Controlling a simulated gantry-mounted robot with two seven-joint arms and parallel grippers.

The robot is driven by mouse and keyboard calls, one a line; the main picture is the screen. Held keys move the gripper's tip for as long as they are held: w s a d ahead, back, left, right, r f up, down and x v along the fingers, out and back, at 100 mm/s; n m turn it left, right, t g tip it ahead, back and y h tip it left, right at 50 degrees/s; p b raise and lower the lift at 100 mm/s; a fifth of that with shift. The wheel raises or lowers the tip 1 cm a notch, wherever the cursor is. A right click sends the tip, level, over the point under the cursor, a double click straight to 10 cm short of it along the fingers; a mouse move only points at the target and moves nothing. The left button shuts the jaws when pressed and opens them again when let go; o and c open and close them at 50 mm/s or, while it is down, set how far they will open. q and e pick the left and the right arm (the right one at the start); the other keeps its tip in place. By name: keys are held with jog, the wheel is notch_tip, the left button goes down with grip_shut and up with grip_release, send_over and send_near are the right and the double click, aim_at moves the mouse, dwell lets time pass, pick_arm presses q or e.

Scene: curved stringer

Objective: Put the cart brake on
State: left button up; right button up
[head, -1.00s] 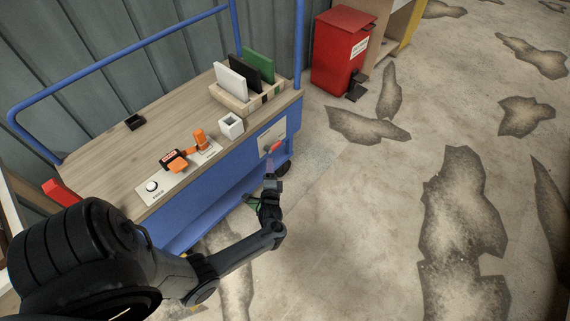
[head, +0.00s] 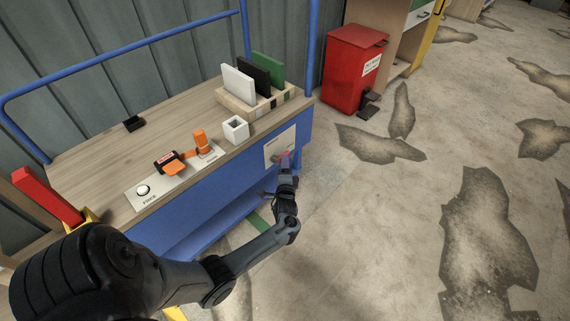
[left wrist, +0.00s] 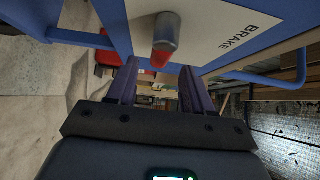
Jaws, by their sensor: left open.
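The blue cart (head: 215,165) has a pale plate (head: 271,153) on its end of the front side. The left wrist view shows this plate (left wrist: 210,28) close up, marked BRAKE. A grey cylindrical brake lever with a red end (left wrist: 165,35) stands out from it. My left gripper (head: 286,160) is right at the plate and partly hides the lever in the head view. In the left wrist view the gripper (left wrist: 158,68) is open, with the red end just ahead, roughly between its fingertips. Contact cannot be told. My right gripper is not in view.
The cart top carries an orange-handled device (head: 175,163), a white square cup (head: 236,129) and a wooden rack (head: 262,104) with upright panels. A red pedal bin (head: 350,75) stands beyond the cart. Floor right of the cart is clear.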

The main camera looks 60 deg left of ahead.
pick_arm(q)
jog(key=shift+b+x, duration=0.65)
jog(key=shift+x, duration=1)
grip_shut()
